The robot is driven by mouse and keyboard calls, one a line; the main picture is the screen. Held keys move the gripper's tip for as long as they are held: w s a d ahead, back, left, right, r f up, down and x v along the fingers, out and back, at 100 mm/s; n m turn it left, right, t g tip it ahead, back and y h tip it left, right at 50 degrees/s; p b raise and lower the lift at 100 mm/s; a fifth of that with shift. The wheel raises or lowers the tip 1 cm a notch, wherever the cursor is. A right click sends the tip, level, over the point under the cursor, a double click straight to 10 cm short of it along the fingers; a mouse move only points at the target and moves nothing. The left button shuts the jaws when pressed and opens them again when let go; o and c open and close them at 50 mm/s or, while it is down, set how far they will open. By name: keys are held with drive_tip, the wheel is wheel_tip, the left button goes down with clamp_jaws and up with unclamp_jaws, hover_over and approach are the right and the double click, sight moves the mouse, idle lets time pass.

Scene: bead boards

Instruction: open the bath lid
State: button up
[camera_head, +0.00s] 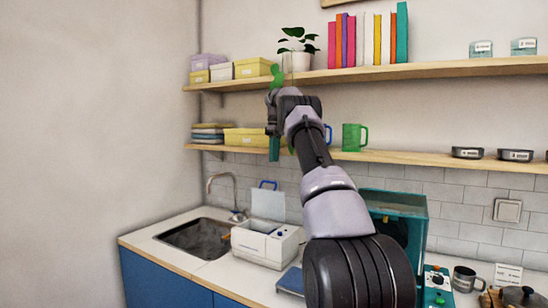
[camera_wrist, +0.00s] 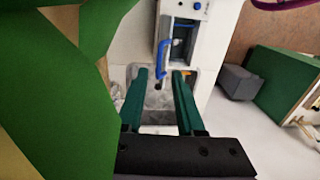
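The white bath (camera_head: 268,244) stands on the counter right of the sink. Its pale lid (camera_head: 267,205) stands upright at the back, with a blue handle (camera_head: 268,184) on top. In the wrist view the bath (camera_wrist: 207,42) shows from above with a dark opening, and the blue handle (camera_wrist: 164,57) appears just past the fingertips. My gripper (camera_head: 274,150) is raised well above the bath, by the lower shelf, pointing down. In the wrist view its teal fingers (camera_wrist: 162,75) are apart with nothing held between them.
The sink (camera_head: 197,238) with its faucet (camera_head: 226,191) is left of the bath. A teal box (camera_head: 400,205) stands to the right, partly behind my arm. Shelves hold boxes, a plant (camera_head: 298,48) and a green mug (camera_head: 354,137). A large green shape (camera_wrist: 60,70) blocks the wrist view's left.

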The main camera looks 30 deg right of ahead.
drive_tip(key=shift+a, duration=0.1)
clamp_jaws()
drive_tip(key=s+a+n+t+h, duration=0.25)
drive_tip(key=a+n, duration=0.35)
drive_tip(key=n, duration=0.3)
drive_tip(key=s+a+n+t+h, duration=0.2)
drive_tip(key=s+a+n+h, duration=0.3)
drive_tip(key=n, duration=0.4)
drive_tip(key=w+r+x, duration=0.1)
drive_tip(key=w+x, duration=0.1)
drive_tip(key=x, duration=1)
drive_tip(key=shift+w+d+f+y, duration=0.2)
drive_tip(key=shift+w+f+y, duration=0.15)
